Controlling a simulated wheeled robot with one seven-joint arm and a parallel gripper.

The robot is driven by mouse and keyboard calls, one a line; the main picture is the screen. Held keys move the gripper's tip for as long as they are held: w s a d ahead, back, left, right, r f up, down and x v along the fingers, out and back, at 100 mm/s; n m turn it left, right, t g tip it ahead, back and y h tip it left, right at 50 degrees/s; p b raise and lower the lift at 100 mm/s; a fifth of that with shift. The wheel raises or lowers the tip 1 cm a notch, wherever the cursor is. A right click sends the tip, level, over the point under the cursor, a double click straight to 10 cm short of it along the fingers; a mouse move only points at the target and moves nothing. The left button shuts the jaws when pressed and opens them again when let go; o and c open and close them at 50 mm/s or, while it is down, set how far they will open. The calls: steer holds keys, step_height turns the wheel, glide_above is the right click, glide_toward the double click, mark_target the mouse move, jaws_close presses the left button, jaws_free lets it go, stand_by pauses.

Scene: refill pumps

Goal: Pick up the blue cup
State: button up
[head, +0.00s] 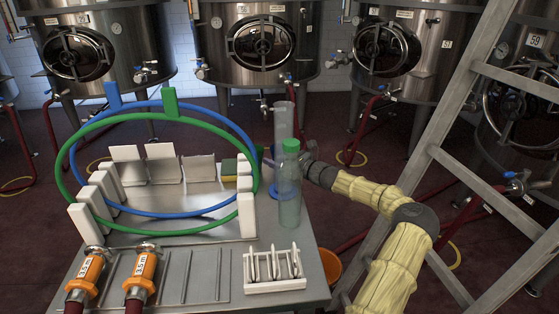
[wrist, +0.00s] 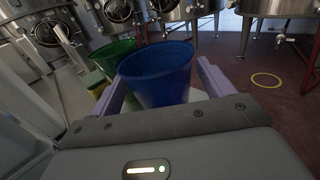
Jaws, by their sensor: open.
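The blue cup (wrist: 158,78) fills the middle of the wrist view, with its open rim up. My gripper (wrist: 161,74) is open, with one pale finger on each side of the cup; I cannot tell whether either finger touches it. In the head view my gripper (head: 306,162) reaches in from the right, behind the clear bottle with the green cap (head: 290,190). The bottle and a clear cylinder (head: 283,118) hide much of that area, and I cannot make out the cup there for certain.
A green cup (wrist: 113,60) stands just left of the blue cup. A steel table (head: 222,278) carries white racks, green (head: 150,116) and blue hoops, orange-collared hose ends (head: 140,272) and a white holder (head: 274,284). A ladder (head: 432,150) stands right, near my arm. Tanks line the back.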

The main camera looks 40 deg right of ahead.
steer(key=shift+d, duration=0.1)
steer(key=shift+c, duration=0.7)
steer(key=c, duration=0.9)
steer(key=shift+s+d+r, duration=0.1)
steer(key=shift+r, duration=0.25)
step_height(320, 180, up, 27)
steer(key=p, duration=0.5)
steer(key=shift+r, duration=0.15)
